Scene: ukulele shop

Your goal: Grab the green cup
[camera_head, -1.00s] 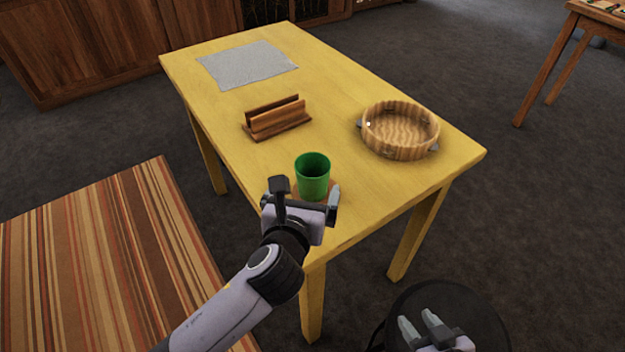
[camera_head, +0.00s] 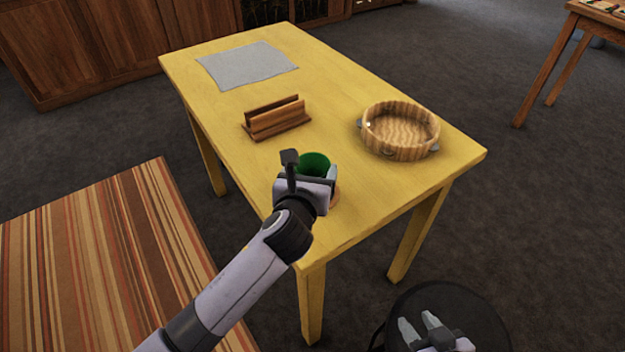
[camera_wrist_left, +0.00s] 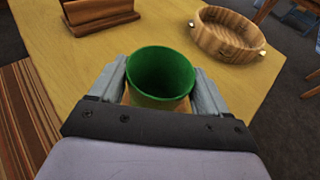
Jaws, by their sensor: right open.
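The green cup (camera_head: 315,161) stands upright near the front corner of the yellow table, and my left gripper (camera_head: 312,170) hides its lower part. In the left wrist view, the green cup (camera_wrist_left: 160,73) sits between the two grey fingers of my left gripper (camera_wrist_left: 160,88), which press close on both its sides. Part of a round brown coaster (camera_head: 335,196) shows beside the gripper; I cannot tell whether the cup touches it. My right gripper (camera_head: 421,328) is open and empty at the bottom right, apart from the table.
The yellow table (camera_head: 350,85) also bears a wooden holder (camera_head: 276,120), a round wooden tambourine-like bowl (camera_head: 400,140) and a grey cloth (camera_head: 247,64). A striped rug (camera_head: 100,260) lies on the left floor. Another wooden table (camera_head: 560,60) stands far right.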

